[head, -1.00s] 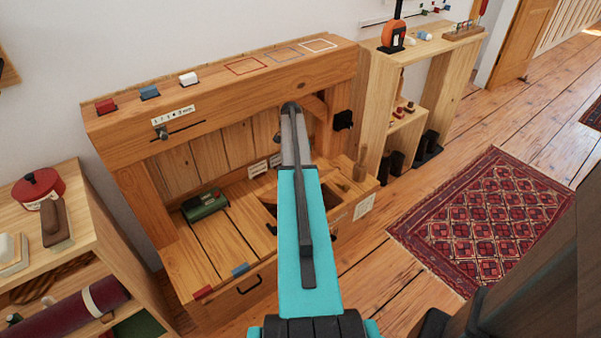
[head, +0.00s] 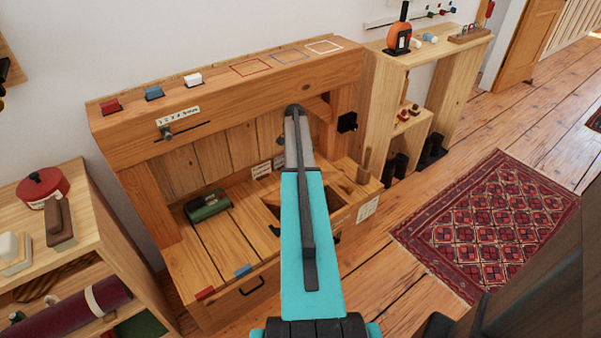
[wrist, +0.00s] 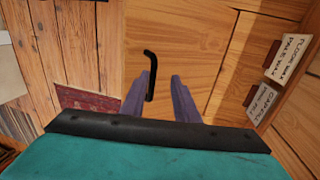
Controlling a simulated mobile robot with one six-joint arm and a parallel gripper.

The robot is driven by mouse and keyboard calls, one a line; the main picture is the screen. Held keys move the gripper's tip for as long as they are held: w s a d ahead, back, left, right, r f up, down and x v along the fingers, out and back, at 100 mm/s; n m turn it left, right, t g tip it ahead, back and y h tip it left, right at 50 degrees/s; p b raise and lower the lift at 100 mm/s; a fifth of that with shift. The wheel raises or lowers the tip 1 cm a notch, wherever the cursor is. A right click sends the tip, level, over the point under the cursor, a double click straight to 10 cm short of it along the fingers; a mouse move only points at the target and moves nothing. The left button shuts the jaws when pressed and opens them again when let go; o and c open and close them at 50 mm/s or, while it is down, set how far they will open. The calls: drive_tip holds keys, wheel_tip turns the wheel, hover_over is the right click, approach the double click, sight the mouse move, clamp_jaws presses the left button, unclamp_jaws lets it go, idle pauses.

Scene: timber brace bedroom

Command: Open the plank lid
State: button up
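The plank lid appears to be the brown wooden panel (wrist: 195,40) in the wrist view, with a black bent handle (wrist: 151,70) near its left edge. My gripper (wrist: 160,78) is open, its two purple-grey fingers apart over the panel. The handle shows beside the left finger, partly overlapped by it; I cannot tell whether they touch. In the head view, my arm covers much of the bench's right half and hides the gripper. A dark recess (head: 270,210) and a small black hook (head: 274,230) show just left of the arm.
A thick beam (head: 240,85) spans above the bench. Shelves flank it; floor with a rug (head: 490,220) lies right.

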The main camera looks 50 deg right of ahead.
drive_tip(key=shift+r, duration=0.1)
drive_tip(key=s+a+r, duration=0.4)
drive_tip(key=s+a, duration=0.6)
drive_tip(key=a, duration=0.2)
drive_tip(key=shift+a+r, duration=0.2)
drive_tip(key=shift+r, duration=0.2)
idle(1.0)
drive_tip(key=shift+s, duration=0.1)
